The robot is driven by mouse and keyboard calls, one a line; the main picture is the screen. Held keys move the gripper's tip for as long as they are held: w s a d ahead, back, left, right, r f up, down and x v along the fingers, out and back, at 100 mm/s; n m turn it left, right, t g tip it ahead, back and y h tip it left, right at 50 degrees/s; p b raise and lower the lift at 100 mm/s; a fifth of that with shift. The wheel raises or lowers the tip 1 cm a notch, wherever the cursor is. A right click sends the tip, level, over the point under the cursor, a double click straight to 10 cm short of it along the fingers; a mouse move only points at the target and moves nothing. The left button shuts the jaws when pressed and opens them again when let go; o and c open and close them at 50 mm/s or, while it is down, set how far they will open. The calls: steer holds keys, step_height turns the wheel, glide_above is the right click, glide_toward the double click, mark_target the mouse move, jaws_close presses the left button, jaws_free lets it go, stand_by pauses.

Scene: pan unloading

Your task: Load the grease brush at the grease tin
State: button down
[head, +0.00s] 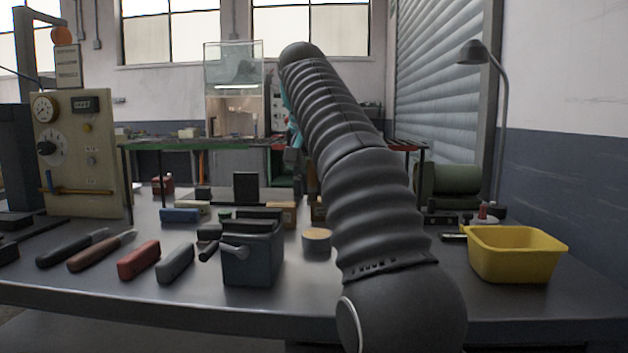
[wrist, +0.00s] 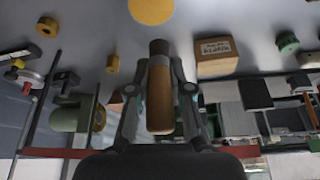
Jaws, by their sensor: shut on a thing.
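My gripper (wrist: 160,78) is shut on the grease brush (wrist: 159,107) in the wrist view. The brush has an orange-brown wooden handle, a grey metal band and a dark brown tip that points to the top of the picture. The round yellow face of the grease tin (wrist: 151,8) is cut by the top edge there, beyond the tip, with a gap between them in the picture. In the head view the grease tin (head: 317,241) stands on the bench, just left of my arm. My arm hides the gripper and brush in that view.
A dark grey box with a crank (head: 252,255) stands left of the tin. A yellow bin (head: 515,255) is at the right of the bench. A labelled cardboard box (wrist: 217,58) sits right of the brush in the wrist view. Several handled tools and coloured blocks lie at left.

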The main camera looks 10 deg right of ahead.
mark_target(319, 232)
steer(key=shift+d+f, duration=0.4)
steer(key=shift+f, duration=0.05)
steer(key=shift+s+d+f, duration=0.1)
steer(key=shift+d+f, duration=0.05)
steer(key=shift+f, duration=0.7)
steer(key=shift+f+b, duration=0.8)
steer(key=shift+f, duration=0.8)
steer(key=shift+f, duration=0.65)
stand_by(0.4)
steer(key=shift+r+p, duration=0.85)
steer(key=shift+r, duration=2.75)
